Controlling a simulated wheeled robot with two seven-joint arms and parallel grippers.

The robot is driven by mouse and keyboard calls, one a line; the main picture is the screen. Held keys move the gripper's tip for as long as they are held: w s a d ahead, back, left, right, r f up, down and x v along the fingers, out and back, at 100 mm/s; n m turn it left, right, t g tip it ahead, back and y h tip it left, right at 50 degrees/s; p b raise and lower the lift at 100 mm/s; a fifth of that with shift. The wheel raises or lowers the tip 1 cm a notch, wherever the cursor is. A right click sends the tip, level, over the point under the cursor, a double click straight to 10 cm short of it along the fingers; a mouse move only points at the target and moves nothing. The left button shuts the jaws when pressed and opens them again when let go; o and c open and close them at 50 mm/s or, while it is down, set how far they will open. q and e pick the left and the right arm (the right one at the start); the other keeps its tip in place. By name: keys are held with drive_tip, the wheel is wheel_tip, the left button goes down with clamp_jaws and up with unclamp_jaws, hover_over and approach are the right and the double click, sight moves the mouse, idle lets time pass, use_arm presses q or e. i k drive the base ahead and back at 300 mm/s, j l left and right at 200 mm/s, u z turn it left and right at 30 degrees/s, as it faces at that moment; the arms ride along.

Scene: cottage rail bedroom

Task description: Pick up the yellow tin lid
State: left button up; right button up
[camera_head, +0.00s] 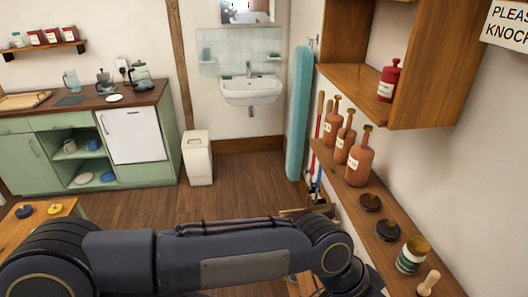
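A small yellow round piece (55,209) lies on the wooden table at the lower left, beside a dark blue one (24,212). It may be the yellow tin lid, but it is too small to be sure. A tin (410,258) with a pale, green-edged label stands on the right-hand shelf, its top brownish yellow. Two dark round lids (370,202) (388,230) lie behind it on that shelf. My dark arm crosses the bottom of the view from the left. Neither gripper's fingers show.
The wooden shelf (350,195) runs along the right wall with several brown bottles (360,158) and a wooden-handled item (428,284). A wall cabinet (430,90) hangs above it. The wooden floor (240,185) is open ahead, before the white bin (197,160) and green counter (30,165).

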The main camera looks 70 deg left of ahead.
sight(55, 210)
drive_tip(key=u, duration=4.1)
drive_tip(key=z, duration=0.4)
drive_tip(key=i+z, duration=0.25)
drive_tip(key=i, duration=2.8)
drive_tip(key=i+l+u, duration=0.1)
drive_tip(key=i+u, duration=0.25)
drive_tip(key=i+l+u, duration=0.25)
drive_tip(key=i+u, duration=0.15)
drive_tip(key=i, duration=0.15)
drive_tip(key=i+l+u, duration=0.35)
drive_tip(key=i+l, duration=0.05)
drive_tip(key=i, duration=0.05)
